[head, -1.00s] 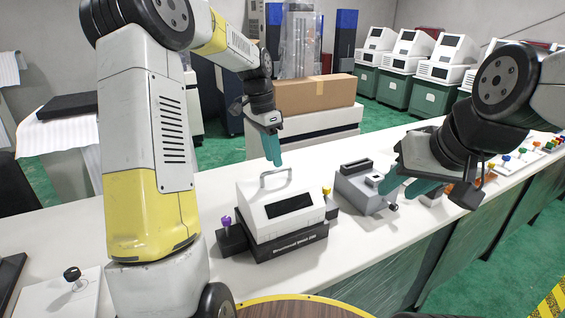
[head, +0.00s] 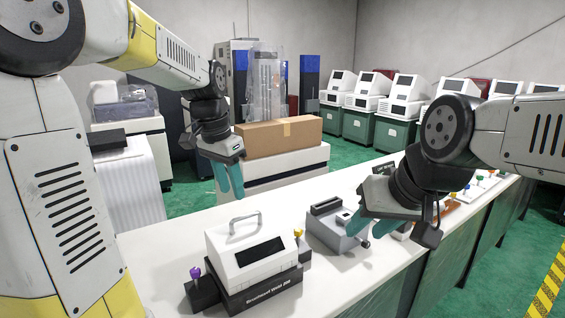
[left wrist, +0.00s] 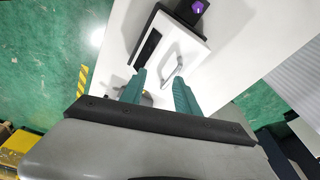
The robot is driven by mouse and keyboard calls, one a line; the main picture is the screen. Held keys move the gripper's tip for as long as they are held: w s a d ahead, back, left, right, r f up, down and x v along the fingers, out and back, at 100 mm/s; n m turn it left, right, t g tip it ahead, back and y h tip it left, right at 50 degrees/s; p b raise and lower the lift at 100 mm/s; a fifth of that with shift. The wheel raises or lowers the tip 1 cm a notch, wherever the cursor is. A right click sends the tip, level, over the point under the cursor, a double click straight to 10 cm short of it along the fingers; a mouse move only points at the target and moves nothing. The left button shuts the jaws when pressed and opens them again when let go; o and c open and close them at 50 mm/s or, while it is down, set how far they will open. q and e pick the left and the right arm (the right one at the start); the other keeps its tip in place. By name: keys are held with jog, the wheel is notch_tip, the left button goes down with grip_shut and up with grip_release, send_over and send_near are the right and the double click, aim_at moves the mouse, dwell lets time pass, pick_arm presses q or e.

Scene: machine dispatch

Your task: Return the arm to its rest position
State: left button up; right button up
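My left gripper (head: 230,180) has teal fingers and hangs in the air above and behind the white machine with a handle (head: 250,252) on the table. In the left wrist view its two fingers (left wrist: 158,92) stand apart with nothing between them, and the machine's handle (left wrist: 175,68) lies below, apart from them. My right gripper (head: 368,226) is over the table beside the grey device (head: 335,228). Its fingertips are partly hidden behind its own body, so its opening does not show clearly.
The white table (head: 180,240) runs to the right, with several coloured knobs (head: 480,178) at its far end. A purple knob (head: 195,272) and a yellow knob (head: 298,234) flank the machine. A cardboard box (head: 278,138) stands behind the table.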

pick_arm(q)
jog(key=s+n+t, duration=0.4)
jog(key=s+n, duration=0.3)
jog(key=s, duration=0.9)
jog(key=shift+s+a+r+t+h, duration=0.2)
jog(key=shift+s+a+t+h, duration=0.1)
jog(key=shift+s+a+h, duration=0.1)
